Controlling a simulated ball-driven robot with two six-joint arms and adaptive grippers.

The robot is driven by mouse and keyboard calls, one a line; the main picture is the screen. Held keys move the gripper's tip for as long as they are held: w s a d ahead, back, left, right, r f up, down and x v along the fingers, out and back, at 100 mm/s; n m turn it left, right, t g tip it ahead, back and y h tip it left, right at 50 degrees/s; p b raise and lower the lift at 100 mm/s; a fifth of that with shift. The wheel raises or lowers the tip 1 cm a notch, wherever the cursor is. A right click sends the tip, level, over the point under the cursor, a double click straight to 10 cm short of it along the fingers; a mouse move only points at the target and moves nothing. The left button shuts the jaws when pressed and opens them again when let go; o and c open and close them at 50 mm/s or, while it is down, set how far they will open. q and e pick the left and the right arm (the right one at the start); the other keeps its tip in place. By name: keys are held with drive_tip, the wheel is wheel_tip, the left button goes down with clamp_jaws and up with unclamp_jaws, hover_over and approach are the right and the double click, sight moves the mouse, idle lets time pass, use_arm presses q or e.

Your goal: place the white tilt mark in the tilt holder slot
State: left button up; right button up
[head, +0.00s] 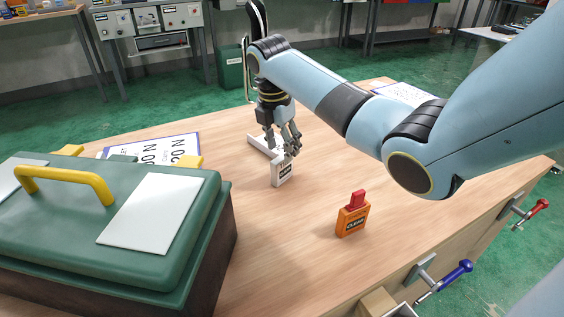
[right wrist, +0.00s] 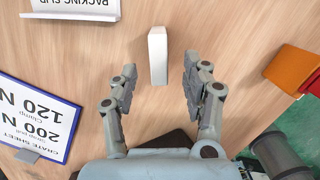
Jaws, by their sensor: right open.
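The white tilt mark (head: 283,173) appears to be the small upright white block with a dark label on the wooden table. In the right wrist view a narrow white block (right wrist: 158,58) stands between and just ahead of the two fingers. My right gripper (head: 291,148) is open, with its fingers low, just above and behind the block. In the wrist view the open gripper (right wrist: 155,88) has bare table showing on both sides of the block. I cannot make out the tilt holder slot. My left gripper is out of view.
An orange bottle-shaped piece (head: 352,218) with a red top stands front right. A green case (head: 60,255) fills the left. A white ledge (head: 262,144) lies behind the block; the wrist view shows a packing slip (right wrist: 75,8). A crate sheet (head: 160,148) lies back left. Clamps (head: 452,270) line the front edge.

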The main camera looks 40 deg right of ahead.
sight(282, 157)
wheel_tip(282, 157, down, 3)
drive_tip(key=shift+w+d+f, duration=0.1)
drive_tip(key=shift+d+f, duration=0.05)
clamp_jaws()
idle(0.4)
